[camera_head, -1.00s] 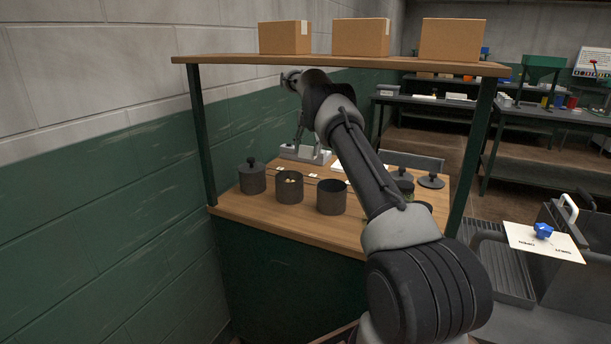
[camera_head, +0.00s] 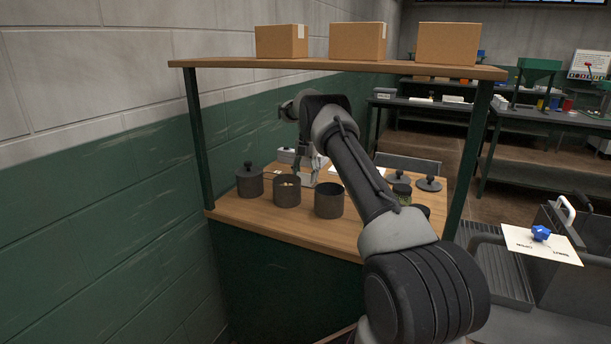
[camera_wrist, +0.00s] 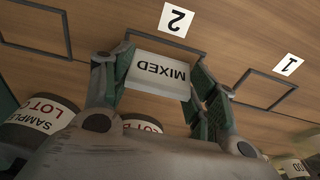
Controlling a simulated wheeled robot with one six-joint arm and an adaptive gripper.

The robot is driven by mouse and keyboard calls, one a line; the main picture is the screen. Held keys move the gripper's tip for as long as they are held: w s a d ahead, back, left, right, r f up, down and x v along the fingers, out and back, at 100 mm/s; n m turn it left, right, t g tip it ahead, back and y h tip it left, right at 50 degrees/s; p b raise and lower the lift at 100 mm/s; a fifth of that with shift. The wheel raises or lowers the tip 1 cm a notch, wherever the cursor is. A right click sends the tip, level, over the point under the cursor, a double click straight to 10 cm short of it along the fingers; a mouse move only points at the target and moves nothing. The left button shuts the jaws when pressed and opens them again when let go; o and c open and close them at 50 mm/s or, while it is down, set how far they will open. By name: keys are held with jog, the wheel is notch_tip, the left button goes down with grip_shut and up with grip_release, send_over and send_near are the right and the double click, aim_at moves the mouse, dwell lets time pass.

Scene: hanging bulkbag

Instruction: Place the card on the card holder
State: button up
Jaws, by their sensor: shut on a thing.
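In the wrist view my gripper (camera_wrist: 160,78) is shut on a white card (camera_wrist: 158,74) with the word MIXED, upside down in the picture. The card is between the two green-padded fingers, over the wooden bench top. Its far edge is beside a thin dark rectangular outline marked 2 (camera_wrist: 178,40). A second outline marked 1 (camera_wrist: 262,88) lies to the right. In the head view my gripper (camera_head: 308,172) is low over the bench, behind the dark pots; the card is too small to make out there. I cannot tell which thing is the card holder.
An open pot (camera_head: 287,192) and another open pot (camera_head: 329,201) stand in front of my gripper, with a lidded pot (camera_head: 250,182) at the left. Lids (camera_head: 429,184) lie at the right. A shelf (camera_head: 340,66) with cardboard boxes spans above the arm.

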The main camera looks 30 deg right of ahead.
jog(key=o, duration=0.8)
jog(key=shift+f, duration=0.1)
jog(key=shift+o, duration=0.2)
notch_tip(320, 180, up, 8)
jog(key=shift+w+d, duration=0.3)
jog(key=shift+d, duration=0.05)
jog(key=shift+f, duration=0.15)
